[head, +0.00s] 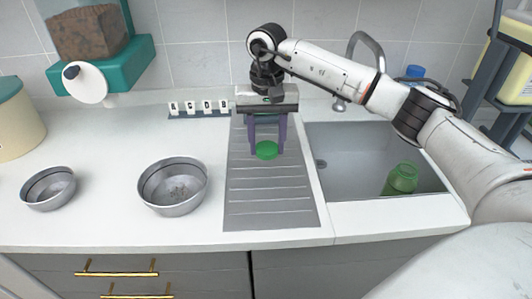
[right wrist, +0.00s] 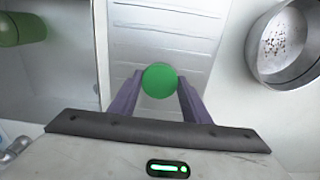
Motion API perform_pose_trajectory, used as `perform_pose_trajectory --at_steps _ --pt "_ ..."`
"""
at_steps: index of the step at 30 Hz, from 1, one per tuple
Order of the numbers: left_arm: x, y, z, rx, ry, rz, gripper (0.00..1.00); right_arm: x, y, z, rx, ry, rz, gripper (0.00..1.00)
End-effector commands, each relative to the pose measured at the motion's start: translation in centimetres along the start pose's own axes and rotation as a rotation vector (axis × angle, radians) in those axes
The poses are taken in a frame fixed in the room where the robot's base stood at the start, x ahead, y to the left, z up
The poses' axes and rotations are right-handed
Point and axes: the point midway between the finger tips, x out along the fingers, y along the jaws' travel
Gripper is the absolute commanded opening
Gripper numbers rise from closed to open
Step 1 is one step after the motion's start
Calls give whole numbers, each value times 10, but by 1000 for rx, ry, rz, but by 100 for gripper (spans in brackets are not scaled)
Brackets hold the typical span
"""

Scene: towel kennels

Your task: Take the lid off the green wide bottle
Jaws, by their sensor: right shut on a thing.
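My right gripper (head: 267,150) points down over the grey draining board, its two purple fingers shut on a round green lid (head: 266,151). The lid also shows between the fingertips in the right wrist view (right wrist: 160,80). Whether it touches the board or hangs just above it, I cannot tell. A green wide bottle (head: 401,178) is in the sink, to the right of the gripper and apart from it. It also shows at the upper left of the right wrist view (right wrist: 22,29). Its mouth is not clear. My left gripper is out of view.
The ribbed draining board (head: 270,205) lies left of the sink (head: 345,178). A metal bowl with dark bits (head: 173,186) and a smaller bowl (head: 48,188) stand on the counter. Letter tiles (head: 199,108), a faucet (head: 368,52) and a blue-capped thing (head: 415,72) are at the back.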

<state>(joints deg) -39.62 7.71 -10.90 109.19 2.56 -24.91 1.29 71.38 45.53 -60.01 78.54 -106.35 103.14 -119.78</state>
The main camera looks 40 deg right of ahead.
Motion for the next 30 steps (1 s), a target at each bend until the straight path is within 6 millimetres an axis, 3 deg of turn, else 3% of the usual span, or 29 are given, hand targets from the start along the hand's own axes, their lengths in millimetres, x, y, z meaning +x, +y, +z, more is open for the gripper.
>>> perform_pose_trajectory --at_steps 9,20,21,24,30 --pt "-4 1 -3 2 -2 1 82 36 0 1 0 -2 1 16" --pt "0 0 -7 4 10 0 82 43 0 0 -1 0 -1 16" --pt "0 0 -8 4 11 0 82 42 0 0 -1 0 -1 46" --pt "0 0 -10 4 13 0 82 42 0 0 -1 0 -1 62" --pt "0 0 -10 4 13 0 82 41 0 0 -1 0 -1 62"
